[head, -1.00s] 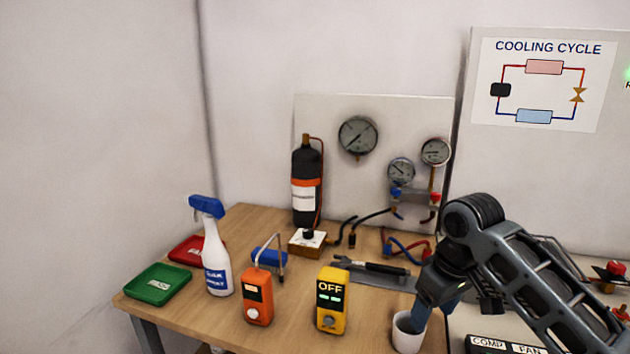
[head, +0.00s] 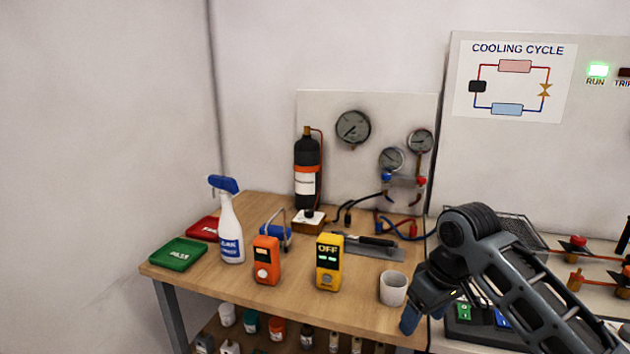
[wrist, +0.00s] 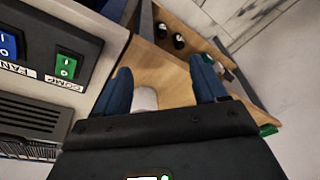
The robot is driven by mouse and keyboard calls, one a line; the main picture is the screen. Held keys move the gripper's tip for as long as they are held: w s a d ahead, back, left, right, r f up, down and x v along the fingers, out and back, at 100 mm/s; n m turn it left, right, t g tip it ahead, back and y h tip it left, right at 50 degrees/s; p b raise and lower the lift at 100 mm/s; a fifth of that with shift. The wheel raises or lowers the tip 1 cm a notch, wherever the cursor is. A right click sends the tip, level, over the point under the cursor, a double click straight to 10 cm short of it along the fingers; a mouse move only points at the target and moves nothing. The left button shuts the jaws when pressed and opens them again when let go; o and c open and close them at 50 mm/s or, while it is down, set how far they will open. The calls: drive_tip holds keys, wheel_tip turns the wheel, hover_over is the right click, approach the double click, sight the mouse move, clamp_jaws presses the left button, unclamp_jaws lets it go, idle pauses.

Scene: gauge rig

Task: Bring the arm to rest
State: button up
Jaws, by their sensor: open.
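My gripper (head: 412,318) is at the lower right of the head view, beside the table's right end. Only one blue fingertip shows clearly there. In the wrist view my gripper (wrist: 165,88) has its two blue fingers wide apart with nothing held between them. A white cup (head: 393,288) stands upright on the table just left of the gripper, apart from it. The cup (wrist: 145,99) also shows partly in the wrist view, beyond the gripper body, which hides the rest.
The wooden table (head: 215,268) holds an orange meter (head: 266,260), a yellow meter (head: 329,262), a spray bottle (head: 231,225) and a green tray (head: 178,254). A switch panel (wrist: 60,55) is close beside the gripper. Bottles stand on a lower shelf.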

drive_tip(key=s+a+f+m+t+y, duration=0.1)
drive_tip(key=s+a+f+t+y, duration=0.3)
drive_tip(key=a, duration=0.5)
drive_tip(key=s+a+f+m+t+y, duration=0.1)
drive_tip(key=s+a+f+m, duration=0.1)
drive_tip(key=s+a+f, duration=0.45)
drive_tip(key=s+a+r+m+t, duration=0.1)
drive_tip(key=s+a+m+t, duration=0.15)
drive_tip(key=s, duration=0.25)
drive_tip(key=s+d+m+t+h, duration=0.1)
drive_tip(key=s+d, duration=0.2)
drive_tip(key=s, duration=0.4)
drive_tip(key=s+d+r+m+t+h, duration=0.1)
drive_tip(key=s+d+h, duration=0.1)
drive_tip(key=s+d, duration=0.3)
drive_tip(key=s+d+m+t+h, duration=0.1)
drive_tip(key=s+d+t, duration=0.1)
drive_tip(key=s, duration=0.6)
drive_tip(key=s+d+r+n+t+h, duration=0.1)
drive_tip(key=s+d+r+n+h, duration=0.1)
drive_tip(key=s+d+r, duration=0.7)
drive_tip(key=s+r+n, duration=0.1)
drive_tip(key=s, duration=0.3)
drive_tip(key=shift+r, duration=0.4)
drive_tip(key=shift+t, duration=0.25)
